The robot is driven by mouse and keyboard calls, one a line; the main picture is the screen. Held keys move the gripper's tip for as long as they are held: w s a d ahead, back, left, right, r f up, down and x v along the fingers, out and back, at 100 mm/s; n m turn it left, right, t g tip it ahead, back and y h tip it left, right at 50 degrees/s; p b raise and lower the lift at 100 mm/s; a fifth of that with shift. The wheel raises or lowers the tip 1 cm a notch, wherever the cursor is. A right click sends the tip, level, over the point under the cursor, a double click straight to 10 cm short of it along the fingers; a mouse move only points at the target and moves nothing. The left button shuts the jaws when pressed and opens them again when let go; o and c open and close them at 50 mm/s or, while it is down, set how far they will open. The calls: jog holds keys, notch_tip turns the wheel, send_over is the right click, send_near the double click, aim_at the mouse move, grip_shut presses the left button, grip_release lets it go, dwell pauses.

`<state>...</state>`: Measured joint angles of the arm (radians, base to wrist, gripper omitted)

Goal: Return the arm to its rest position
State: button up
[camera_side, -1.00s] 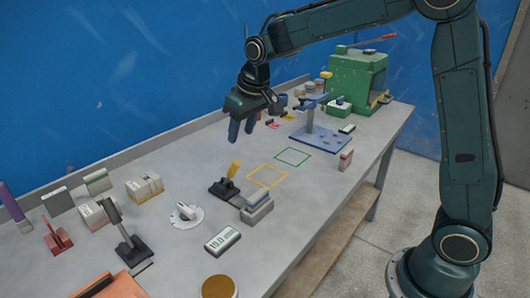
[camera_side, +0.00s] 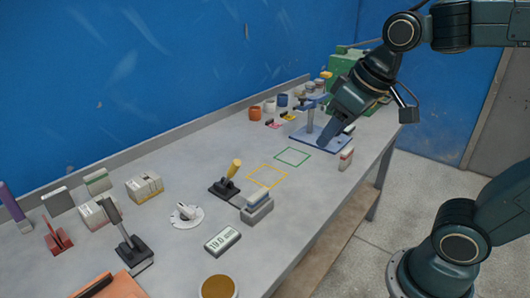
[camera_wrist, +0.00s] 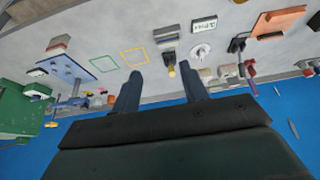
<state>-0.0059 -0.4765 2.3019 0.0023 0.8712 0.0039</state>
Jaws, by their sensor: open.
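My gripper (camera_side: 328,135) is raised over the far right part of the bench, in front of the blue stand (camera_side: 308,133) in the side view. Its two fingers (camera_wrist: 161,90) are apart with nothing between them in the wrist view. My arm reaches in from the right. The grey bench (camera_side: 300,225) lies below. The yellow outlined square (camera_side: 267,176) and the green outlined square (camera_side: 292,156) on it are both empty.
The green machine (camera_side: 350,65) stands at the far end, partly behind my arm. A yellow-handled lever (camera_side: 232,170), a grey block (camera_side: 257,210), a display box (camera_side: 222,240) and a small box (camera_side: 346,158) stand on the bench. A blue wall is behind.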

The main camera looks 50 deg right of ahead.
jog(key=s+f, duration=0.2)
jog(key=s, duration=0.5)
jog(key=shift+s+f+t, duration=0.2)
jog(key=shift+s+t, duration=0.1)
